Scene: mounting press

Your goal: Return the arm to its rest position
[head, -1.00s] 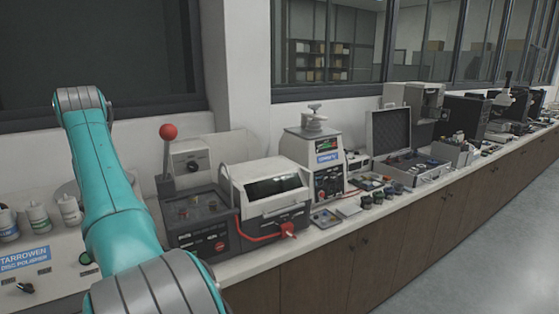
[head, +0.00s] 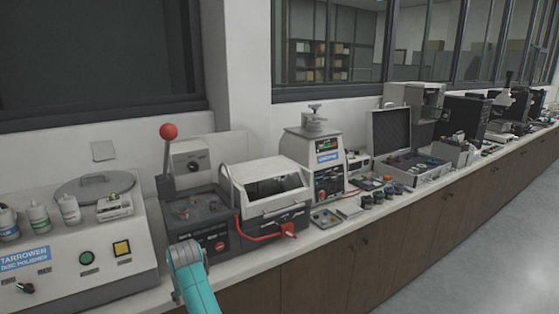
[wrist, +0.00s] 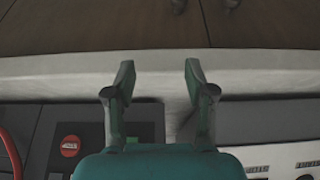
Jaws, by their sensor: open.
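My teal arm (head: 195,282) shows at the bottom of the head view, in front of the bench edge; my gripper is out of that view. In the wrist view my gripper (wrist: 158,80) is open, its two fingers apart with nothing between them. Behind the fingers are the pale bench edge and brown cabinet fronts. The wrist view also shows the red button (wrist: 70,146) of the machine with the red-knob lever and, at lower right, part of a white machine.
The disc polisher (head: 110,262) stands at left. A dark machine (head: 195,222) with a red-knobbed lever (head: 168,132) stands beside a white-hooded unit (head: 262,185) with a red cable. More instruments and an open case (head: 391,133) line the bench. The floor (head: 490,255) at right is clear.

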